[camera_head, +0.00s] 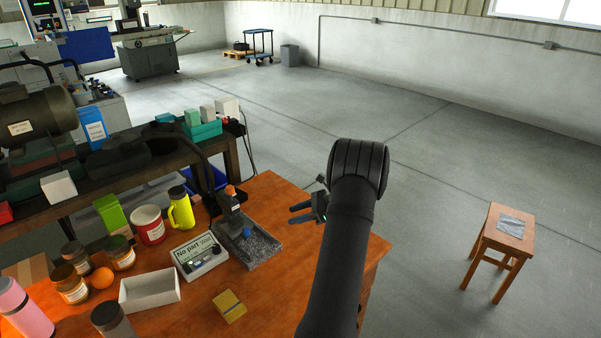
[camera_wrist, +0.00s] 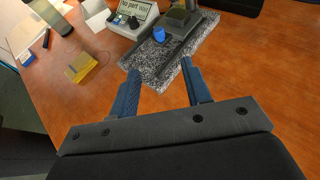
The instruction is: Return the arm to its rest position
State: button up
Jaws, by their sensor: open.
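My arm (camera_head: 345,240) reaches up from the bottom of the head view and bends over the right part of the orange wooden table (camera_head: 285,295). My gripper (camera_head: 303,213) is open and empty, its fingers pointing left. In the wrist view my gripper (camera_wrist: 162,92) shows two blue fingers spread apart, with the near edge of a speckled granite base (camera_wrist: 172,62) just beyond them. The granite base in the head view (camera_head: 262,246) carries a stand (camera_head: 230,212) and a blue piece (camera_head: 247,232). I cannot tell the exact gap between the fingertips and the base.
A display box (camera_head: 200,256), white open tray (camera_head: 150,290), yellow block (camera_head: 229,306), red mug (camera_head: 149,225) and yellow bottle (camera_head: 181,208) stand on the table. A wooden stool (camera_head: 502,238) stands apart at right. The floor around it is clear.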

aim_at(249, 229)
jog(key=x, duration=1.6)
jog(key=shift+s+a+f, duration=0.1)
jog(key=shift+a+f, duration=0.2)
jog(key=shift+a, duration=0.05)
jog(key=shift+d, duration=0.1)
